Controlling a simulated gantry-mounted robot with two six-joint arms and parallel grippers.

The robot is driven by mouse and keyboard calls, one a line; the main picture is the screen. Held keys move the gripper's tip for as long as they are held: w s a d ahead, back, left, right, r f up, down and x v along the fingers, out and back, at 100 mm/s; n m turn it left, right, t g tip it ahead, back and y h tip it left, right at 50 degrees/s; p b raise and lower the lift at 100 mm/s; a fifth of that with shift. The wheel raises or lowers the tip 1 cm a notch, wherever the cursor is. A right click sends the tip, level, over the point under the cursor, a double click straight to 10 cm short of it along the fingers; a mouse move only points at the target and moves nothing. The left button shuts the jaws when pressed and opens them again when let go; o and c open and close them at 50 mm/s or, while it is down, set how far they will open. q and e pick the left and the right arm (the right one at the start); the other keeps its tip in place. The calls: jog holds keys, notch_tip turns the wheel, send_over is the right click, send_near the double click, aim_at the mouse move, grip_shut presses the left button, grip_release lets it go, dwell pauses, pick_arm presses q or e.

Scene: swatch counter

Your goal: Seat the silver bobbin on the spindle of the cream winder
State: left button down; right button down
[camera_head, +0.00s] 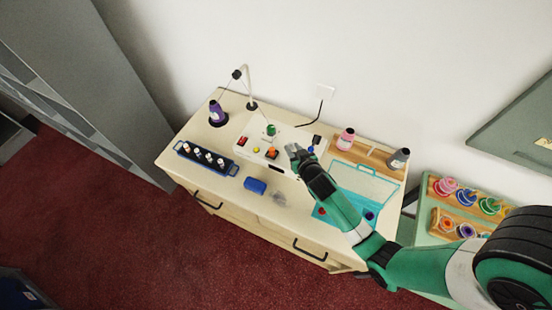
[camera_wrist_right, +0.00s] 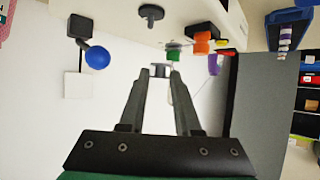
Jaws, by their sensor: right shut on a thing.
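The cream winder (camera_head: 285,162) is a low box near the middle of the counter. It carries a red switch, an orange knob (camera_head: 272,153), a small green part (camera_head: 270,130) and a blue ball on a lever (camera_head: 311,149). In the right wrist view its pale face (camera_wrist_right: 205,15) fills the top, with a dark grey round post (camera_wrist_right: 151,14); I cannot tell whether this is the spindle. My right gripper (camera_head: 292,149) is over the winder, shut on the silver bobbin (camera_wrist_right: 160,70), which sits between the fingertips, apparently clear of the winder. My left gripper is not in view.
A blue block (camera_head: 255,185) lies in front.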

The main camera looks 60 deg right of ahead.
jog(key=shift+s+d+r, duration=0.1)
jog(key=shift+s+d, duration=0.55)
jog(key=shift+s, duration=0.05)
jog(key=shift+f, duration=0.2)
jog(key=shift+w+a+f+b, duration=0.1)
jog(key=shift+f+b, duration=2.6)
jog(key=c, duration=0.5)
grip_release()
jog(key=shift+c, duration=0.2)
